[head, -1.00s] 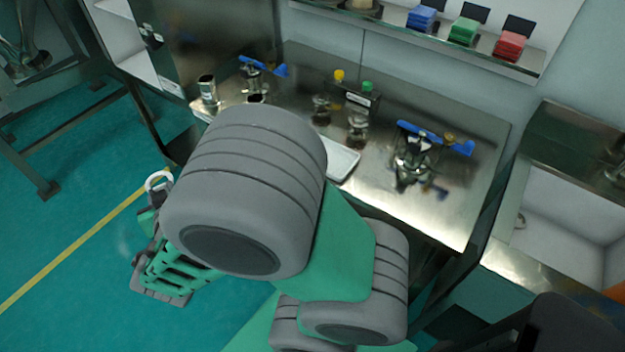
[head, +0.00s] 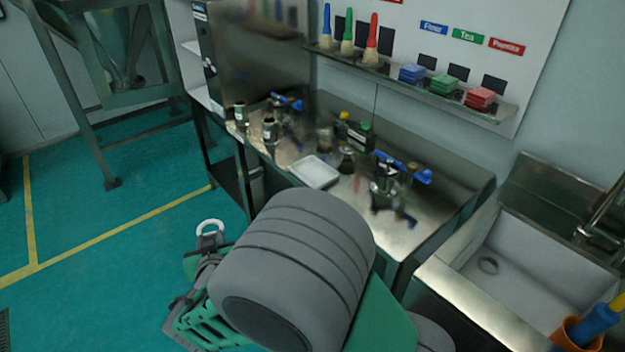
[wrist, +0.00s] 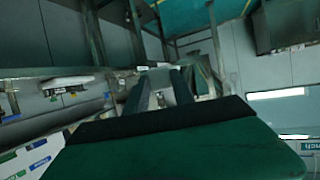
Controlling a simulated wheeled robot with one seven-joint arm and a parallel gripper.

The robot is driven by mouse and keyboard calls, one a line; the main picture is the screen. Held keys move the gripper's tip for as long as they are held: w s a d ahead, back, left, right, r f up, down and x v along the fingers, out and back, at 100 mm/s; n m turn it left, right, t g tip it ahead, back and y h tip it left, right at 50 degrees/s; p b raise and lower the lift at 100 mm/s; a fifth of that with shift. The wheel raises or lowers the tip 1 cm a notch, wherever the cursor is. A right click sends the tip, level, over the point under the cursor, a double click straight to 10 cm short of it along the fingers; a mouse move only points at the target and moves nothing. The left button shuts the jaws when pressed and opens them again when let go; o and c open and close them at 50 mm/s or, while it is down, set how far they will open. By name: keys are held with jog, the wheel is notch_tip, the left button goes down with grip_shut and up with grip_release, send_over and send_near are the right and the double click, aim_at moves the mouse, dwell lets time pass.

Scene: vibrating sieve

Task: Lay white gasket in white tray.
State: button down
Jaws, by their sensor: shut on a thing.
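The white gasket (head: 210,221) is a small ring at the left of my arm in the head view. My gripper (head: 207,250) is shut on its lower edge and holds it up, in front of the floor and apart from the table. In the wrist view the fingers (wrist: 160,92) show, with a pale strip between or beyond their tips that may be the gasket. The white tray (head: 314,171) lies on the steel table (head: 440,190), near its front edge. It looks empty and is up and to the right of my gripper.
Two metal jars (head: 270,130) stand left of the tray. Bottles with yellow and green caps (head: 364,134) and blue-handled clamps (head: 388,172) stand behind and right of it. A shelf (head: 440,90) holds brushes and coloured blocks. A sink (head: 510,265) is at the right.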

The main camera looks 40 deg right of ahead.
jog(key=d+r+b+x, duration=0.1)
jog(key=b+x, duration=0.1)
jog(key=x, duration=0.6)
jog(key=d+r+b+x, duration=0.2)
jog(key=x, duration=0.6)
jog(key=w+d+r+n+y+b, duration=0.1)
jog(key=w+d+r+b, duration=0.2)
jog(key=d, duration=0.5)
jog(key=w+d+r+n+y+b, duration=0.1)
jog(key=w+d+r+b, duration=0.15)
jog(key=w+d, duration=0.45)
jog(key=s+d+r+n+y, duration=0.1)
jog(key=s+d+r, duration=0.15)
jog(key=d, duration=0.35)
jog(key=s+d+r+n+y, duration=0.1)
jog(key=s+d+r, duration=0.15)
jog(key=d, duration=0.35)
send_over(324, 181)
jog(key=shift+t+y, duration=0.3)
notch_tip(324, 181, down, 10)
jog(key=shift+r+p, duration=0.15)
jog(key=shift+p, duration=0.15)
notch_tip(324, 181, down, 3)
jog(key=shift+r+p, duration=0.1)
jog(key=shift+p, duration=0.2)
jog(key=c, duration=1.1)
grip_release()
jog(key=shift+f, duration=0.25)
jog(key=shift+o, duration=0.2)
jog(key=shift+r, duration=0.1)
